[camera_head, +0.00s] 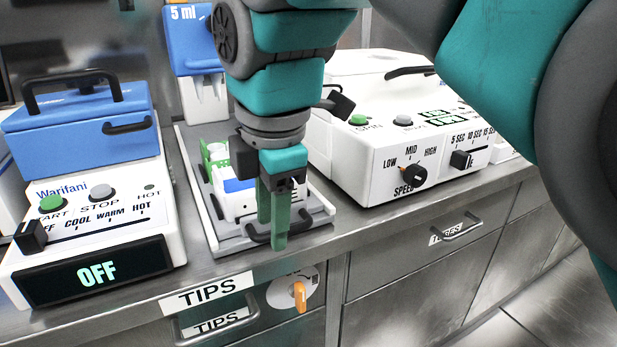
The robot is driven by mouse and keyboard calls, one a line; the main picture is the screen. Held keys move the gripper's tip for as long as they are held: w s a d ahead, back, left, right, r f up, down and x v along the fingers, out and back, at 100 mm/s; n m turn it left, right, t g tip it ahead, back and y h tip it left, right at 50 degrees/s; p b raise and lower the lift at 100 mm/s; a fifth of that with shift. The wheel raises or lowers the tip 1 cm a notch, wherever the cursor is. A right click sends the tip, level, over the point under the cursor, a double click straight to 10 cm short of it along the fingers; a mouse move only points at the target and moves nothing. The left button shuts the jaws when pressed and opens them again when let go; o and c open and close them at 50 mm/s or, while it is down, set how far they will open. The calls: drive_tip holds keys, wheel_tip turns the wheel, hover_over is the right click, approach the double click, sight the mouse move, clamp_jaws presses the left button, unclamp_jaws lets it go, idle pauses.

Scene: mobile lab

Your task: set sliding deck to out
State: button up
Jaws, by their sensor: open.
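The sliding deck (309,221) is a grey tray-like plate on the bench below the blue 5 ml dispenser (190,40). It has a dark bar handle (254,236) at its front edge. A white block with blue and green parts (235,203) sits on it. My gripper (272,231) points down with its green fingers at the deck's front, by the handle. The fingers are open and partly hide the handle. I cannot tell whether they touch it.
A blue-lidded Warifani heater (75,190) showing OFF stands at the left. A white spinner with knobs (375,150) stands close at the right. Below the bench edge are a TIPS drawer (250,325) with an orange knob (300,295) and a TUBES drawer (420,260).

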wheel_tip(320, 180, up, 7)
drive_tip(key=s+p, duration=0.1)
drive_tip(key=p, duration=0.1)
drive_tip(key=shift+d+p, duration=0.4)
drive_tip(key=shift+s+f, duration=0.1)
drive_tip(key=s+d+f+m+g+h, duration=0.1)
drive_tip(key=s+d+f+m+g, duration=0.1)
drive_tip(key=d+f+m, duration=1.3)
drive_tip(key=s+d+f+m, duration=0.3)
drive_tip(key=s+f+m, duration=0.1)
drive_tip(key=f, duration=0.3)
drive_tip(key=s+d+f+m+g, duration=0.1)
drive_tip(key=s+d+f+m, duration=0.3)
drive_tip(key=f, duration=0.4)
drive_tip(key=s+m, duration=0.1)
drive_tip(key=s, duration=0.1)
drive_tip(key=shift+s+m, duration=0.3)
